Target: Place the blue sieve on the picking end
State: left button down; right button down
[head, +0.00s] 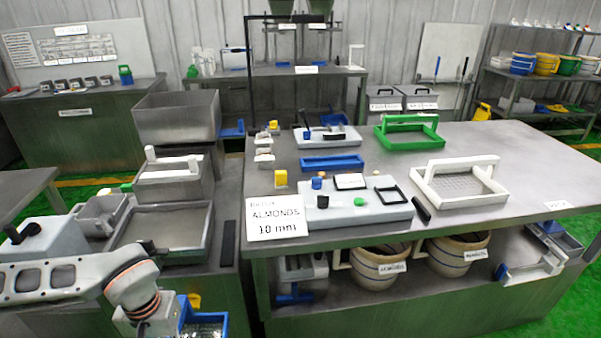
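A blue-walled sieve with a mesh floor (206,327) shows at the bottom edge, cut off by the frame. My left arm comes in from the left and bends down just left of this sieve. Its gripper's fingertips are not visible, so I cannot tell whether they touch the sieve. My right gripper is not in view. A white-framed sieve (434,190) and a green-framed one (385,144) stand on the steel table (520,160). I cannot make out which part is the picking end; a small label (557,205) at the table's right is unreadable.
A sign (276,218) reading "ALMONDS 10 mm" stands at the table's front left corner. Grey trays, a blue tray (332,163) and small blocks crowd the table's left half. Striped buckets (380,268) stand underneath. The table's right side is clear.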

aim_at(538, 178)
jog(key=k+l, duration=0.1)
jog(key=l, duration=2)
jog(key=k+l, duration=0.15)
jog(key=l, duration=3.3)
